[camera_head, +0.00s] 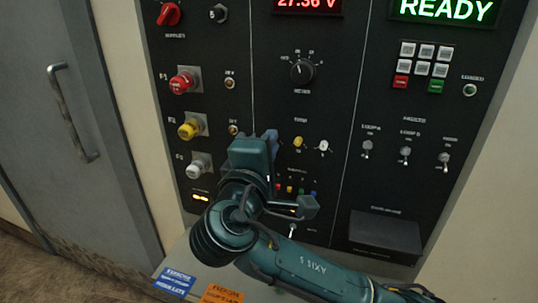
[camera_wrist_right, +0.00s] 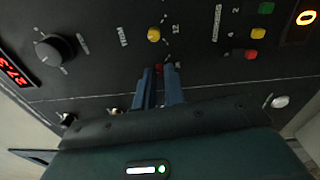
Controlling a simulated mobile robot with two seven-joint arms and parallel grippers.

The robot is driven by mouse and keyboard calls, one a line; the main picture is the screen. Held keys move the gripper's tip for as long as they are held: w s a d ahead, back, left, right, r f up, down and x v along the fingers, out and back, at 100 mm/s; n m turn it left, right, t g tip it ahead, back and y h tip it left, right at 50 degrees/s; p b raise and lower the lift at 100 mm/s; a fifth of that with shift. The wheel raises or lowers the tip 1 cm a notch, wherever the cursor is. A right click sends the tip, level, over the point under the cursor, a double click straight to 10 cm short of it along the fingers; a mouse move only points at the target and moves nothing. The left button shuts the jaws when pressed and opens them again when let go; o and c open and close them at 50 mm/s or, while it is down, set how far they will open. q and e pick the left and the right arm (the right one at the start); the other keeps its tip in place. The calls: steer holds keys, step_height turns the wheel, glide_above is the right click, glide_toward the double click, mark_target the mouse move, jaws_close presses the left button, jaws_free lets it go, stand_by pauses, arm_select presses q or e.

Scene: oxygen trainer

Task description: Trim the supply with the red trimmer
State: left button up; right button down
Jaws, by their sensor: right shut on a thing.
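My right gripper (camera_head: 268,138) reaches up to the panel at the trimmer row. In the right wrist view its two blue fingers (camera_wrist_right: 160,72) are closed around a small red trimmer (camera_wrist_right: 158,67), of which only a little red shows between the tips. The head view hides this trimmer behind the gripper. The yellow trimmer (camera_head: 298,142) stands just right of the gripper, and it also shows in the right wrist view (camera_wrist_right: 153,35). A white trimmer (camera_head: 323,146) is further right. The red voltage display (camera_head: 307,4) reads about 27.36 V. My left gripper is not in view.
The meter selector knob (camera_head: 302,71) is above the trimmers. Red (camera_head: 182,83), yellow (camera_head: 189,129) and white (camera_head: 197,166) knobs stick out at the left. Toggle switches (camera_head: 405,153) and a dark box (camera_head: 385,234) are at the right. The green display (camera_head: 445,9) reads READY.

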arm_select(q)
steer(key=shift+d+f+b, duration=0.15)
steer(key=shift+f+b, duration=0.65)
steer(key=shift+b, duration=0.3)
arm_select(e)
steer(key=shift+f+m, duration=0.1)
steer(key=shift+m, duration=1.7)
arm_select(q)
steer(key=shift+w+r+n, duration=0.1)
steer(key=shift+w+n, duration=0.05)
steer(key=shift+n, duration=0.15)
arm_select(e)
steer(key=c, duration=1.5)
jaws_free()
arm_select(q)
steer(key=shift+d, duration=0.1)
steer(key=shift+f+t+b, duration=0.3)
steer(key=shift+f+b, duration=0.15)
steer(key=shift+b, duration=0.45)
arm_select(e)
steer(key=v, duration=1.3)
steer(key=shift+s+f, duration=0.1)
